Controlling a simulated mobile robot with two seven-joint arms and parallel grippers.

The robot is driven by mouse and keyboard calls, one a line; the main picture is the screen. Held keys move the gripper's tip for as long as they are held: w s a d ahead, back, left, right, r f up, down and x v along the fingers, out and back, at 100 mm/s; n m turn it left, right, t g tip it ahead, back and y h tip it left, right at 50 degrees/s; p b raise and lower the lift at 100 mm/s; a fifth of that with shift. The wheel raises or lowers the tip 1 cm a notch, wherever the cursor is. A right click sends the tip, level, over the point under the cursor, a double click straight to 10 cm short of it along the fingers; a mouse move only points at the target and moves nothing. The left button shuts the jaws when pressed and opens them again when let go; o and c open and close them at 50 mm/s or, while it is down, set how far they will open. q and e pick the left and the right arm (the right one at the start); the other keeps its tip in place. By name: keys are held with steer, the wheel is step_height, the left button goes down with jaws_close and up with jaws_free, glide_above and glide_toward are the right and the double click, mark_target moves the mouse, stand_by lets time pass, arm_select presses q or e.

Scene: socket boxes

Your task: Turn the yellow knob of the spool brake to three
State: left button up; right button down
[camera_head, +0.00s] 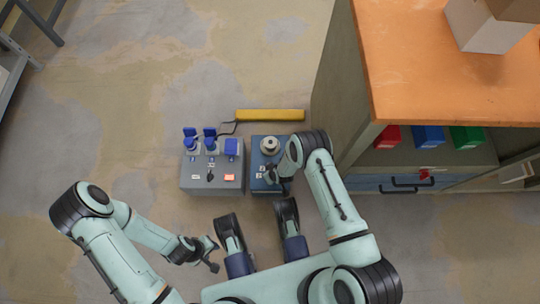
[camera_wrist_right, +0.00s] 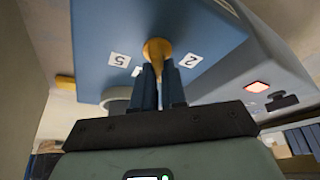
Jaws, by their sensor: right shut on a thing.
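The spool brake is a blue box (camera_head: 257,152) with a round grey spool (camera_head: 269,144) on top. In the right wrist view its blue face (camera_wrist_right: 110,30) carries the yellow knob (camera_wrist_right: 157,47) between white labels reading 5 (camera_wrist_right: 119,60) and 2 (camera_wrist_right: 190,60). Another label (camera_wrist_right: 137,71) is partly hidden by my fingers. My right gripper (camera_wrist_right: 160,74) is shut on the yellow knob. In the head view my right arm covers the knob. My left gripper (camera_head: 213,255) is open and empty, low over the floor, left of my base and apart from the boxes.
A grey box (camera_head: 188,178) with blue socket covers and a lit red switch (camera_head: 230,178) stands close left of the brake. A yellow bar (camera_head: 270,115) lies behind. An orange-topped bench (camera_head: 425,75) with coloured bins is at the right.

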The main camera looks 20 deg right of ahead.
arm_select(q)
steer(key=shift+s+f, duration=0.15)
steer(key=shift+s, duration=0.2)
arm_select(e)
steer(key=shift+n+y, duration=0.3)
steer(key=shift+n, duration=0.2)
arm_select(q)
steer(key=shift+s, duration=0.1)
arm_select(e)
steer(key=c, duration=1.2)
jaws_free()
arm_select(q)
steer(key=w+d+r+t+p, duration=0.1)
steer(key=w+r+t+p, duration=0.2)
steer(key=w+r+p, duration=0.2)
steer(key=w+r, duration=0.3)
steer(key=w, duration=0.2)
steer(key=shift+w+d+m+t, duration=0.2)
steer(key=shift+w+m+t, duration=0.1)
steer(key=shift+w, duration=0.1)
arm_select(e)
steer(key=v, duration=1.3)
steer(key=shift+r, duration=0.2)
arm_select(q)
steer(key=shift+s, duration=0.1)
arm_select(e)
steer(key=shift+s, duration=0.1)
